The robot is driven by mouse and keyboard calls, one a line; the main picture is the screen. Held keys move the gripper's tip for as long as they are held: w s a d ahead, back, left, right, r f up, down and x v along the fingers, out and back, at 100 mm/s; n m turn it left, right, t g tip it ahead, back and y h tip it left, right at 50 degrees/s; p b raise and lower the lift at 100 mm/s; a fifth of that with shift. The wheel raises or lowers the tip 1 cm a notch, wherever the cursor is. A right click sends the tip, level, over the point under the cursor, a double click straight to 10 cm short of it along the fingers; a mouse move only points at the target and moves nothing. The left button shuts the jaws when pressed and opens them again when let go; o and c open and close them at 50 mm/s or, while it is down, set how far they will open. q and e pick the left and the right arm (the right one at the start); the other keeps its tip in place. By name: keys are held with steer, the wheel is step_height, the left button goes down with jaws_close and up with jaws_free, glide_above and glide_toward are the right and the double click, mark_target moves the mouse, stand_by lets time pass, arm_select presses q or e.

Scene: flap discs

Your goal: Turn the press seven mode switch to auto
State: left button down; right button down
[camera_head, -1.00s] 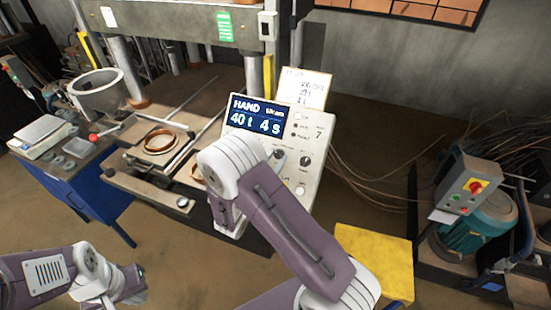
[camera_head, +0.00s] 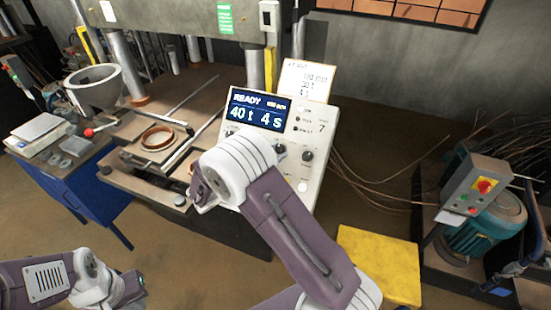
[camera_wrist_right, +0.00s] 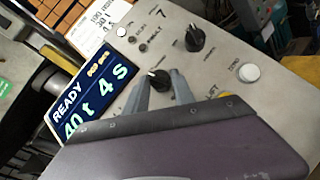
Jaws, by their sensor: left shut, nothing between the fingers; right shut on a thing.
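The press seven control panel (camera_head: 316,165) carries the number 7 and a blue display (camera_head: 258,112) reading READY, 40 t, 4 s. In the right wrist view, the display (camera_wrist_right: 88,95) shows the same reading. My right gripper (camera_wrist_right: 160,82) is shut on a black mode knob (camera_wrist_right: 158,79), one finger on each side. A second black knob (camera_wrist_right: 195,39) and a white button (camera_wrist_right: 249,72) sit apart from the fingers. In the head view my right arm hides its fingertips. My left gripper (camera_head: 133,289) is shut and empty at the lower left, away from the panel.
A handwritten card (camera_head: 306,80) stands behind the panel. The press bed with a copper-coloured ring (camera_head: 157,138) lies left of it. A yellow block (camera_head: 380,264) stands right of my right arm. A motor unit with a red-knobbed box (camera_head: 479,190) is far right.

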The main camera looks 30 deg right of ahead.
steer(key=shift+w+m+g+b, duration=0.2)
steer(key=shift+m+g+b, duration=0.45)
steer(key=shift+m+g, duration=1)
steer(key=shift+m, duration=0.45)
steer(key=c, duration=1.1)
jaws_free()
steer(key=shift+o, duration=0.2)
steer(key=b+v, duration=0.2)
steer(key=v, duration=0.7)
steer(key=shift+r, duration=0.2)
steer(key=shift+d, duration=0.1)
